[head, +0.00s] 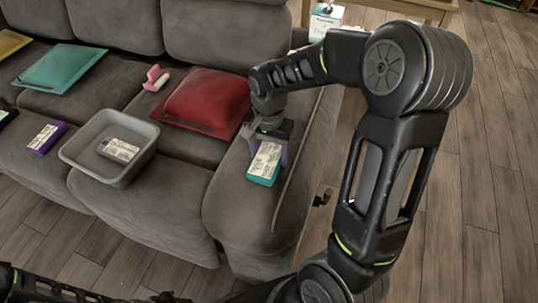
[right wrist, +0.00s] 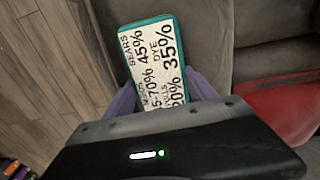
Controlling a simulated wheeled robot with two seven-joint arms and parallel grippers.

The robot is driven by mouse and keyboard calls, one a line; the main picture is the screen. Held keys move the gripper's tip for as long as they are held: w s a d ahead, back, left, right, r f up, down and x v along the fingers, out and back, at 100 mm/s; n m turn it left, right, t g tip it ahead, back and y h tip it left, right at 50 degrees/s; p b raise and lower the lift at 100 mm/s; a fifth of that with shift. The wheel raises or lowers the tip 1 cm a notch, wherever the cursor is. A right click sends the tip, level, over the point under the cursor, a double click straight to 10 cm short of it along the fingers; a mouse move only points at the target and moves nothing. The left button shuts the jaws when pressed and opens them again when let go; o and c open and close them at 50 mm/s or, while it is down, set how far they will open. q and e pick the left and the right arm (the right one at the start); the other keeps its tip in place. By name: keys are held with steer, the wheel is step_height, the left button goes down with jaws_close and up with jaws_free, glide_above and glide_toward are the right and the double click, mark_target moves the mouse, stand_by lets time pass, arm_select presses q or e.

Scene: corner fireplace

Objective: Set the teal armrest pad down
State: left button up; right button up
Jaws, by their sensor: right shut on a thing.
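The teal armrest pad (head: 263,178) is a small teal block with a white printed label on top. It lies over the sofa's right armrest (head: 245,212); I cannot tell whether it touches the armrest or hangs just above it. My right gripper (head: 268,155) is shut on it, with purple fingers on its two sides. In the right wrist view the pad (right wrist: 152,48) sticks out beyond the fingers, its printed label facing the camera. My left gripper is not in view.
A red cushion (head: 207,97) lies left of the armrest. A grey bin (head: 85,176) holding a labelled block (head: 119,150) stands on the seat. A purple block (head: 46,138), a pink item (head: 155,78) and a teal cushion (head: 62,68) lie further left. Wooden floor (head: 478,215) is at right.

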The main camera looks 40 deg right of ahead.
mark_target(269, 154)
steer(key=shift+f, duration=0.2)
steer(key=shift+f, duration=0.15)
steer(key=o, duration=1.4)
steer(key=shift+r, duration=0.45)
step_height(269, 154, up, 12)
steer(key=p, duration=0.2)
steer(key=shift+f, duration=0.2)
